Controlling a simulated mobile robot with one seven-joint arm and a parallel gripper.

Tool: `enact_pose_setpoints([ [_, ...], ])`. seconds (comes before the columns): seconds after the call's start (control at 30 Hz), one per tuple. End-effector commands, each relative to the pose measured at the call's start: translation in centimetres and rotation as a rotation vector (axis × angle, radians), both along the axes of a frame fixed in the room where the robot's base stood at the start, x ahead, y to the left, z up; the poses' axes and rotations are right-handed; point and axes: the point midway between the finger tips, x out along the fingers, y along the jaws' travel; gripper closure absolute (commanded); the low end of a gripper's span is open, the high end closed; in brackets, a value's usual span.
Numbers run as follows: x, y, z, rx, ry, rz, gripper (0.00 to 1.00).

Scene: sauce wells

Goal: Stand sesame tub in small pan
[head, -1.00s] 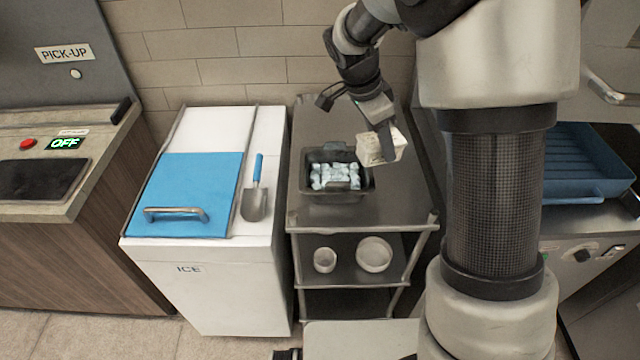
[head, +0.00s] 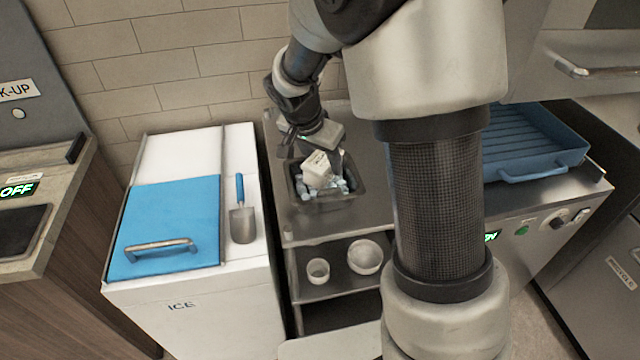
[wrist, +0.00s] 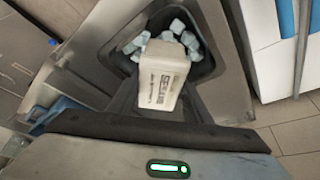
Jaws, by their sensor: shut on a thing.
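The sesame tub (head: 318,168) is a small off-white tub; its printed label, partly readable, shows in the wrist view (wrist: 160,78). My gripper (head: 322,150) is shut on the tub and holds it tilted over the small pan (head: 331,204). The small pan is a dark, deep pan filled with pale blue ice cubes, and it also shows in the wrist view (wrist: 207,66). The tub's lower end is over or among the ice; I cannot tell whether it touches. The tub hides part of the ice.
The pan stands on a steel cart (head: 375,205) with two white bowls (head: 365,257) on its lower shelf. Left is an ice chest (head: 195,290) with a blue lid and a scoop (head: 242,222). A blue tray (head: 535,145) lies at right.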

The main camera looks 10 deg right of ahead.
Motion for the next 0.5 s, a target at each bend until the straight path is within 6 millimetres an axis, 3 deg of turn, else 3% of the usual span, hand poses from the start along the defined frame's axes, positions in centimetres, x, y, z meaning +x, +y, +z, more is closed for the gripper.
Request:
enact_pose_setpoints([
  [0.5,0.0,0.1,-5.8,0.0,0.0,0.0,0.86],
])
